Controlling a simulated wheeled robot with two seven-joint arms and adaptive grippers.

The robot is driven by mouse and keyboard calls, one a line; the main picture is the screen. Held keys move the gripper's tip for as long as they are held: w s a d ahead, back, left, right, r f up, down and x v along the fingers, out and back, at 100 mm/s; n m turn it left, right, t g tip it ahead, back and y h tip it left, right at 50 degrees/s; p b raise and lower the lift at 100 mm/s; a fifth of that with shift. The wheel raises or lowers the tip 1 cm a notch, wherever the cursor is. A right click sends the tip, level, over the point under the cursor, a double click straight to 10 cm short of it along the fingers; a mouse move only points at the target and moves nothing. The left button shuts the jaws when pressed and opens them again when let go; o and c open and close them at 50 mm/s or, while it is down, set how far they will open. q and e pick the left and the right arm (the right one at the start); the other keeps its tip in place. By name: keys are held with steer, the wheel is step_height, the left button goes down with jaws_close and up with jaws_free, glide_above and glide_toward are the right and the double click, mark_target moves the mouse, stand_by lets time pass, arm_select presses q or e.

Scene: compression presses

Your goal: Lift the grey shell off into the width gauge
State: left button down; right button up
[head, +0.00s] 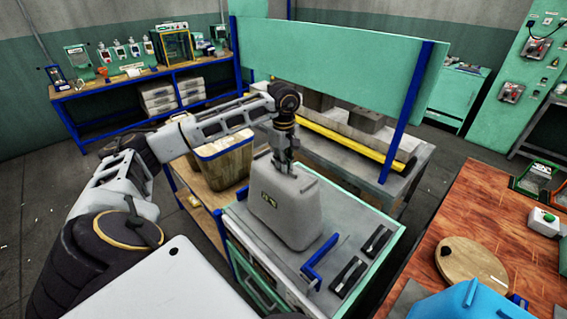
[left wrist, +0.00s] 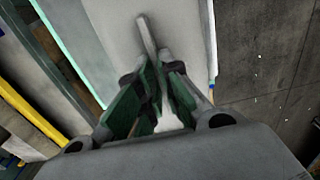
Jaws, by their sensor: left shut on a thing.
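The grey shell (head: 290,215), a tapered block with a small yellow-black label, is upright over the grey top of the green-edged cabinet (head: 370,215). Whether its base touches that top I cannot tell. My left gripper (head: 287,167) is above the shell, pointing down, shut on the shell's top. In the left wrist view my left gripper (left wrist: 163,95) has its green-padded fingers around a thin ridge of the shell (left wrist: 178,25). A blue bracket (head: 322,262) is on the cabinet top in front of the shell; I cannot tell if it is the width gauge. My right gripper is out of view.
Two black bars (head: 348,277) lie beside the blue bracket. A grey bench with a yellow bar (head: 345,138) and a green panel (head: 330,60) stand behind. An open bin (head: 224,158) is left of the shell. A wooden table (head: 480,225) holds a round board and a blue object (head: 465,302).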

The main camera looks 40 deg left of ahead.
arm_select(q)
steer(key=shift+f+b, duration=0.4)
steer(key=shift+f, duration=0.15)
stand_by(1.1)
steer(key=c, duration=1.5)
jaws_free()
steer(key=shift+r, duration=6)
